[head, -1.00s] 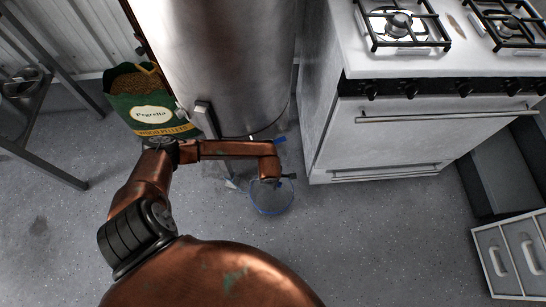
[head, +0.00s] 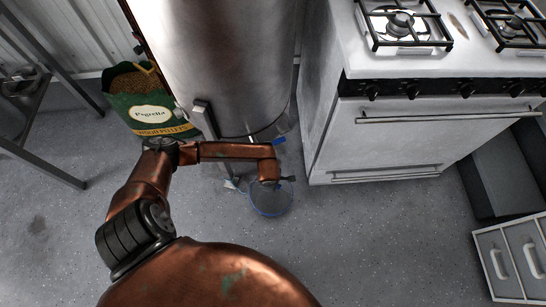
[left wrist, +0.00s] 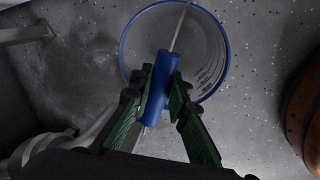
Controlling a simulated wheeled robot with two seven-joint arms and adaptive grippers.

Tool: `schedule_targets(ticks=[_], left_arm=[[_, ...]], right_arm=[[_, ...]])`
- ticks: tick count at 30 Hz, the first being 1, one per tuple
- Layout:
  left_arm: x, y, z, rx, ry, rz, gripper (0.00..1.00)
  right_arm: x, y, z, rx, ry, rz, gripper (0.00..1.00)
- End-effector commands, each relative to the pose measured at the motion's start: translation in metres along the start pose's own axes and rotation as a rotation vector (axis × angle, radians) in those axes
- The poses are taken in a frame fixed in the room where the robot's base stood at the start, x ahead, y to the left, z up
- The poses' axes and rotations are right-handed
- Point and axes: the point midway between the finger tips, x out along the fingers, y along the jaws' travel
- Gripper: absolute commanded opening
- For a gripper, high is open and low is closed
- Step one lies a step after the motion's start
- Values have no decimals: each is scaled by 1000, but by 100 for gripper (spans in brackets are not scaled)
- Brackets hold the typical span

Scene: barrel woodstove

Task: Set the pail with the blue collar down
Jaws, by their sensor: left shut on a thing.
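The clear pail (head: 271,213) with a blue rim is low over the grey floor in the head view, between the steel barrel and the white stove. My left gripper (left wrist: 160,76) has its two green fingers closed on the blue grip (left wrist: 164,62) of the pail's thin handle. The pail's blue rim (left wrist: 227,48) also shows below the fingers in the left wrist view. In the head view my arm hides part of the pail. I cannot tell whether its base touches the floor. My right gripper is not in view.
A large steel barrel (head: 225,60) stands behind the pail. The white stove (head: 410,140) is to its right. A green pellet bag (head: 150,112) and a metal frame (head: 40,155) are at left. A drawer unit (head: 520,255) stands at right. The floor right of the pail is clear.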

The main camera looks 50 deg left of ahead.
Motion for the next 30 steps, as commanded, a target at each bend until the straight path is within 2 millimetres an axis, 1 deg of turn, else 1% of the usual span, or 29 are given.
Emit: schedule_targets(ticks=[8,9,18,26,30], left_arm=[[1,0,0,0,-1,1,0],[1,0,0,0,-1,1,16],[1,0,0,0,0,0,36],[1,-1,0,0,1,-1,36],[-9,0,0,2,-1,1,36]], right_arm=[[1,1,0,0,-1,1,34],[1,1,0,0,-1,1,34],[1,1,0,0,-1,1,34],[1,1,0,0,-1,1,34],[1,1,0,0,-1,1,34]])
